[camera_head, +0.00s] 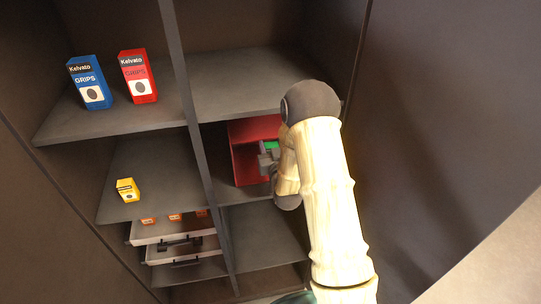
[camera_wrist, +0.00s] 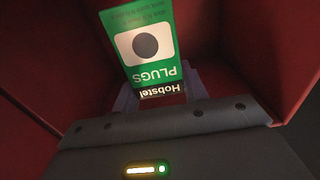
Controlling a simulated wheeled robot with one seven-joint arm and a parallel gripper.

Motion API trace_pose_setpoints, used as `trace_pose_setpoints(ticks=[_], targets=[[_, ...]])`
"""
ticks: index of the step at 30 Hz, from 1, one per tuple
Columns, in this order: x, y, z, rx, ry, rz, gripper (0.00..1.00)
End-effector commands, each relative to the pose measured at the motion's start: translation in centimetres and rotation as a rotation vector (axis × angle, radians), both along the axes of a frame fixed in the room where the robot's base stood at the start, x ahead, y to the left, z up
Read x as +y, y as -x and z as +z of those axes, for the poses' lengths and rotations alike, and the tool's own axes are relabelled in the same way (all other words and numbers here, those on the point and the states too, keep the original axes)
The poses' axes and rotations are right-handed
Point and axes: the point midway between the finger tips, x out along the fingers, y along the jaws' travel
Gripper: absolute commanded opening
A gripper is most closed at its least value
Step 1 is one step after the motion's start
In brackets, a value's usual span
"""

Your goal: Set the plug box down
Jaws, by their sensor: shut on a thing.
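The plug box is green and white with "Hobstel PLUGS" on its face, upside down in the wrist view (camera_wrist: 150,48). In the head view only a small green patch of the plug box (camera_head: 271,146) shows. My gripper (camera_head: 266,157) is shut on it, with the fingers at its near end in the wrist view. The gripper and box are within a red open-fronted bin (camera_head: 245,162), whose red walls (camera_wrist: 235,45) surround them in the wrist view. I cannot tell whether the box touches the bin floor. My arm hides the bin's right part.
The bin stands in a middle-right shelf compartment beside a grey upright divider (camera_head: 188,95). Blue (camera_head: 88,83) and red (camera_head: 138,77) grips boxes stand upper left, a yellow box (camera_head: 127,189) lower. Drawers (camera_head: 160,232) below stand partly open. The shelf (camera_head: 265,236) under the bin is clear.

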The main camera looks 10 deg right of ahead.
Motion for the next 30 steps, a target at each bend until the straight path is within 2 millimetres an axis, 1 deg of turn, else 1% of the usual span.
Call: trace_pose_setpoints(ticks=[1, 4, 15, 17, 22, 30], targets=[[0.0, 0.0, -0.7, -0.001, 0.000, 0.000, 0.15], [0.0, 0.0, -1.3, -0.002, 0.000, 0.000, 0.15], [0.0, 0.0, -1.6, -0.002, 0.000, 0.000, 0.15], [0.0, 0.0, -2.2, -0.001, 0.000, 0.000, 0.15], [0.0, 0.0, -4.9, 0.001, 0.000, 0.000, 0.15], [0.0, -0.2, -5.2, -0.003, 0.000, 0.000, 0.15]])
